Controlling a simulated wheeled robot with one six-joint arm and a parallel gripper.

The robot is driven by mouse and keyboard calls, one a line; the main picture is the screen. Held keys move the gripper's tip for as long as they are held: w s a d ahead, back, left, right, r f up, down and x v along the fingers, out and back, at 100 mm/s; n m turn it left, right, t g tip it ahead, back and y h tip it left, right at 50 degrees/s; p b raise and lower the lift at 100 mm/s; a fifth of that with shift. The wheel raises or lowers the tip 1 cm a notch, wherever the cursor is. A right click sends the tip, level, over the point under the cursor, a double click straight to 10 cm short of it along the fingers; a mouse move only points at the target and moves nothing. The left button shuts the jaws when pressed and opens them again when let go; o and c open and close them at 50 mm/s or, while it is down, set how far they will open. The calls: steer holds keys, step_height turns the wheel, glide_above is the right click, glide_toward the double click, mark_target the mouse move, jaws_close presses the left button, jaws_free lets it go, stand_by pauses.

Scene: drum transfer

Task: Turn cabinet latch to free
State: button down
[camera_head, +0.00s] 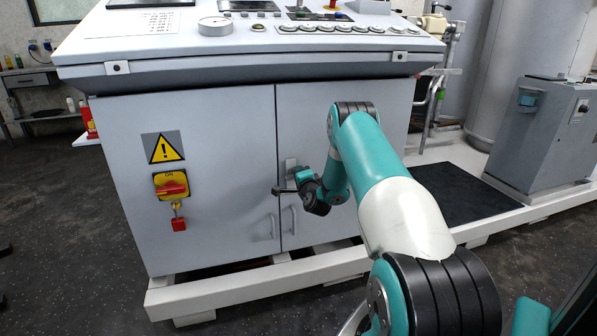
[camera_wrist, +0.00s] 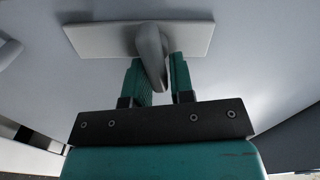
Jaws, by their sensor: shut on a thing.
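The grey cabinet (camera_head: 215,130) has two doors, with a seam between them near the middle. In the wrist view, the latch (camera_wrist: 150,50) is a grey rounded handle on a pale rectangular plate (camera_wrist: 90,40). My gripper (camera_wrist: 162,80) has its two teal fingers on either side of the handle and is shut on it. In the head view, my gripper (camera_head: 283,190) is at the right door by the seam, in front of the latch plate (camera_head: 291,166). My wrist hides most of the latch there.
A red and yellow rotary switch (camera_head: 171,186) and a red padlock-like tag (camera_head: 179,224) are on the left door. Door handles stand below the latch. The control panel (camera_head: 250,45) overhangs the doors. A white base frame (camera_head: 215,298) runs along the floor.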

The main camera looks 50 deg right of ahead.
steer(key=shift+f+m+p, duration=0.2)
steer(key=shift+m+p, duration=0.15)
steer(key=shift+m, duration=0.55)
steer(key=c, duration=1.1)
jaws_free()
steer(key=b+v, duration=1.7)
steer(key=b, duration=0.5)
steer(key=shift+s+a+f, duration=0.1)
steer(key=shift+a, duration=0.1)
